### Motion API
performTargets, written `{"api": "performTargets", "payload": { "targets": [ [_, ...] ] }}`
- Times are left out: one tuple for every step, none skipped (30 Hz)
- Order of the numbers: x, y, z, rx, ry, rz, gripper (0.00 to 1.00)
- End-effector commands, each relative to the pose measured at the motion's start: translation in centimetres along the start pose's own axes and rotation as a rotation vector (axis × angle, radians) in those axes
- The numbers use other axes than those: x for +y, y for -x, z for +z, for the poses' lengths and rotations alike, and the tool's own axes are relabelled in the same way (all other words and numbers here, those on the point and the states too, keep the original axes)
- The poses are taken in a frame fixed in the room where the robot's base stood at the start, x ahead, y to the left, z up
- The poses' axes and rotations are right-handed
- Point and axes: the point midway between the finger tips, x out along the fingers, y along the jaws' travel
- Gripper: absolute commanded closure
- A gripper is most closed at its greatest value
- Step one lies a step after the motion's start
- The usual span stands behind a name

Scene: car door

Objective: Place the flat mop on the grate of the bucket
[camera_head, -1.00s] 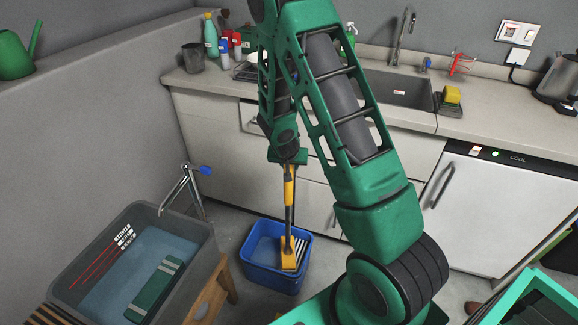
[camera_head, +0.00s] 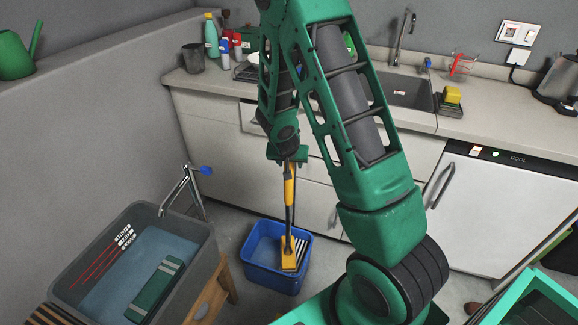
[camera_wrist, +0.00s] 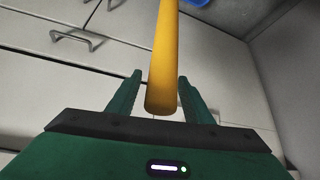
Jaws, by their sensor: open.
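The flat mop (camera_head: 289,215) has a yellow and dark handle and a yellow head. It stands nearly upright, its head on the white-slatted grate (camera_head: 300,250) at the right side of the blue bucket (camera_head: 259,272) on the floor. My gripper (camera_head: 289,160) is at the top of the handle. In the wrist view the yellow handle end (camera_wrist: 163,70) lies between the two green fingers of my gripper (camera_wrist: 160,92), with a gap on each side. The fingers are open. The exact contact of head and grate is too small to tell.
A grey water basin (camera_head: 205,255) with a green item in it is on a wooden stand at left. White cabinets (camera_head: 215,130) stand behind the bucket, under a counter with a sink (camera_head: 400,92). A white appliance (camera_head: 500,205) is at right.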

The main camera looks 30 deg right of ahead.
Motion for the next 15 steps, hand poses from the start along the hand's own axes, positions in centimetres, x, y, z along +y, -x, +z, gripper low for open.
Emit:
{"api": "performTargets", "payload": {
  "targets": [
    [-0.2, 1.0, -0.1, 0.002, 0.000, -0.004, 0.54],
    [-0.2, 1.5, -0.1, 0.002, 0.000, -0.004, 0.54],
    [-0.2, 2.2, -0.1, 0.002, 0.000, -0.005, 0.54],
    [-0.1, 2.7, -0.1, 0.001, 0.000, -0.004, 0.54],
    [-0.1, 3.2, -0.1, 0.002, 0.000, -0.003, 0.54],
    [-0.1, 3.9, -0.1, 0.003, -0.001, -0.003, 0.54],
    [-0.1, 4.4, -0.1, 0.002, -0.001, -0.004, 0.54],
    [-0.1, 4.9, -0.1, 0.002, -0.001, -0.004, 0.54],
    [-0.1, 5.5, 0.0, 0.001, -0.001, -0.003, 0.54],
    [-0.1, 5.9, -0.1, 0.002, -0.001, -0.004, 0.54],
    [-0.1, 6.3, -0.1, 0.002, -0.001, -0.004, 0.54],
    [-0.1, 6.8, -0.1, 0.002, -0.001, -0.002, 0.54],
    [-0.1, 7.2, -0.1, 0.002, -0.001, -0.002, 0.54],
    [0.0, 7.5, -0.1, 0.002, -0.001, -0.001, 0.54],
    [0.0, 7.8, -0.1, 0.001, -0.001, -0.001, 0.54]
  ]
}}
